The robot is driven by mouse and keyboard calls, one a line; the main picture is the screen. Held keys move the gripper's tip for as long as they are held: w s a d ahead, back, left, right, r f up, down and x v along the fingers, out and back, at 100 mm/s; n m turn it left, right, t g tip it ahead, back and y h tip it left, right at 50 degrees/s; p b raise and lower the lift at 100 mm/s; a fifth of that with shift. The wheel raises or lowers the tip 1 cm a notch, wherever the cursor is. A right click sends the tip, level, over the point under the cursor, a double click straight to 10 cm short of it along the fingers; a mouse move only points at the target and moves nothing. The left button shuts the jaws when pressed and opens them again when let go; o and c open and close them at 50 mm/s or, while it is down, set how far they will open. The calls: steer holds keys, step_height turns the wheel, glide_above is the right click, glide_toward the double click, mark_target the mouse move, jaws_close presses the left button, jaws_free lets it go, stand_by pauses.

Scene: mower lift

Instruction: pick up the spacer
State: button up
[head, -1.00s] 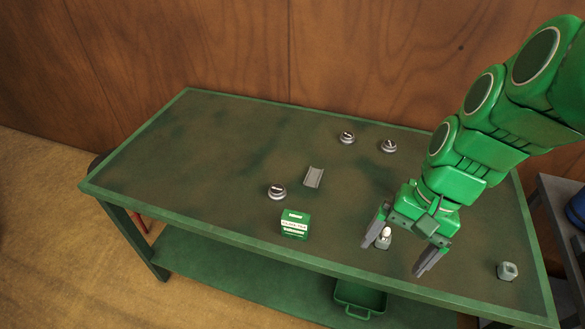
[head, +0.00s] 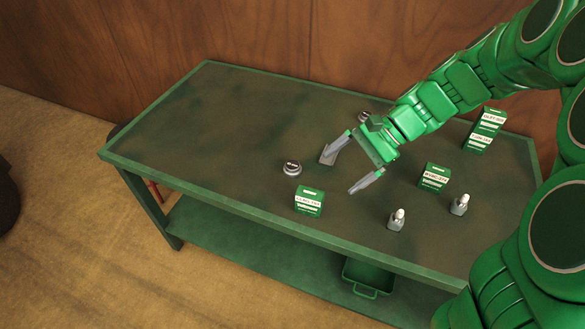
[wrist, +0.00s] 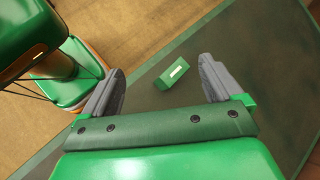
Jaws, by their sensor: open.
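No part is marked plainly as the spacer. A small grey channel-shaped piece (head: 327,156) lies on the green bench, largely covered by one finger of my gripper in the head view. I cannot tell for sure that it is the spacer. My gripper (head: 342,175) is open and empty, above the middle of the bench. In the wrist view its two grey fingers (wrist: 160,88) are wide apart, with a green box (wrist: 175,74) seen below between them and touching neither. The grey piece is not visible in the wrist view.
A silver round part (head: 291,168) and a green labelled box (head: 309,201) stand left of my gripper. Small bottles (head: 396,219) and another green box (head: 434,177) stand to the right, with stacked boxes (head: 485,130) behind. The bench's (head: 200,120) left part is clear.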

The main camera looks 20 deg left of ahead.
steer(key=w+a+f+m+y, duration=0.3)
steer(key=w+a+f+m, duration=0.1)
steer(key=w+a+f, duration=0.45)
steer(key=m+y, duration=0.2)
steer(key=m, duration=0.2)
glide_toward(294, 165)
steer(key=x, duration=0.3)
steer(key=shift+w+d+f, duration=0.1)
steer(key=shift+f, duration=0.1)
steer(key=shift+x, duration=3.85)
steer(key=shift+r, duration=0.15)
steer(key=c, duration=1.3)
steer(key=shift+o, duration=0.2)
steer(key=shift+r, duration=0.1)
